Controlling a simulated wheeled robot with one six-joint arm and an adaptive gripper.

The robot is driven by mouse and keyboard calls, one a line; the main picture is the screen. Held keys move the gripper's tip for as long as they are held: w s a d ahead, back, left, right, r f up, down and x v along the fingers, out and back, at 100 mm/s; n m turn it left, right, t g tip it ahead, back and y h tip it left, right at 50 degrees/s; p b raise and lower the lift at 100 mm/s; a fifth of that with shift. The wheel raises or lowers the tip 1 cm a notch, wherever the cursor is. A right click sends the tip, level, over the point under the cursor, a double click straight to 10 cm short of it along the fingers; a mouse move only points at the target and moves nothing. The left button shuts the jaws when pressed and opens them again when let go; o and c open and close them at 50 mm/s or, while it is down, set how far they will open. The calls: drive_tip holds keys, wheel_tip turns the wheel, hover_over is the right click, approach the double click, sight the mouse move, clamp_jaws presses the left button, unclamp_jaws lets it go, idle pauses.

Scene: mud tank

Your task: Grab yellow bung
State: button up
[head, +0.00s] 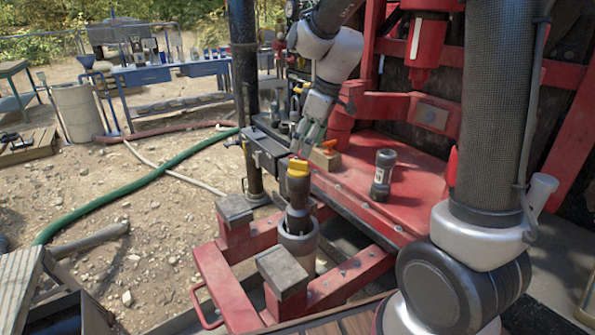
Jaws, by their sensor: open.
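The yellow bung (298,168) sits upright on top of a dark, bottle-shaped fitting (298,218). The fitting stands in a grey pipe end (299,243) at the front of the red frame. My gripper (306,145) points down from above, just above and slightly right of the bung. Its jaws are open with nothing visible between them. The fingertips look close to the bung's top, but I cannot tell whether they touch it.
A grey-green cylinder (383,176) stands on the red deck (405,200). A small orange-handled item (328,147) lies behind the gripper. Two square grey-topped posts (234,210) (281,272) flank the pipe. A dark vertical post (246,90) is to the left.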

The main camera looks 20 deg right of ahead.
sight(299, 161)
drive_tip(key=x, duration=0.7)
drive_tip(key=shift+a, duration=0.25)
drive_tip(key=c, duration=1)
